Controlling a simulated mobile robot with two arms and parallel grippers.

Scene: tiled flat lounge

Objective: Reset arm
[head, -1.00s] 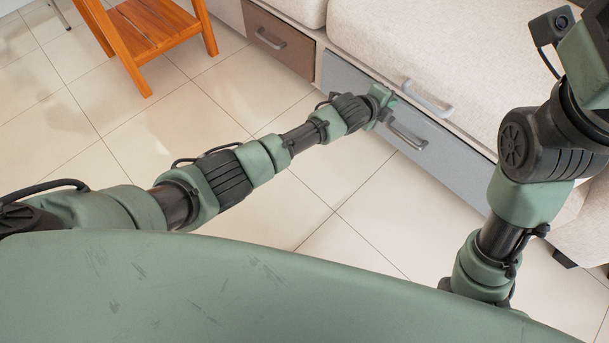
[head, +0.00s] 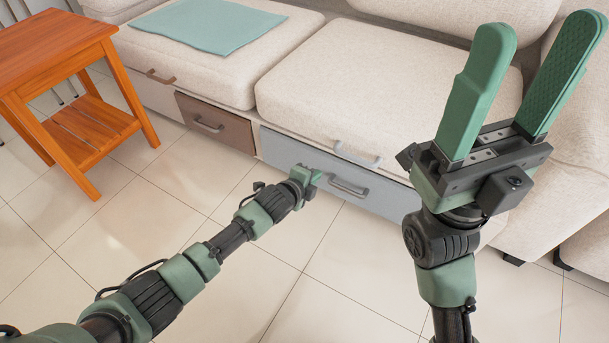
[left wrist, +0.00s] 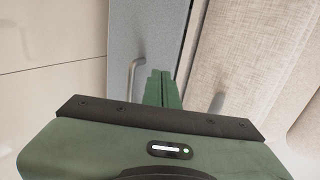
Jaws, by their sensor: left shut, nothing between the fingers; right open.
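My left gripper (head: 311,180) is at the end of my outstretched left arm, low in front of the grey-blue drawer front (head: 290,152) under the sofa. In the left wrist view its green fingers (left wrist: 163,88) are together with nothing between them. They point along the grey front, beside a metal handle (left wrist: 133,76). I cannot tell whether they touch the front. My right gripper (head: 516,92) is raised upright at the right, in front of the sofa. Its two green fingers are wide apart and empty.
The beige sofa (head: 340,85) fills the back, with a teal cloth (head: 210,25) on its left seat. A brown drawer (head: 215,124) is left of the grey one. A wooden stool (head: 50,50) stands at the left. The tiled floor (head: 150,225) between is clear.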

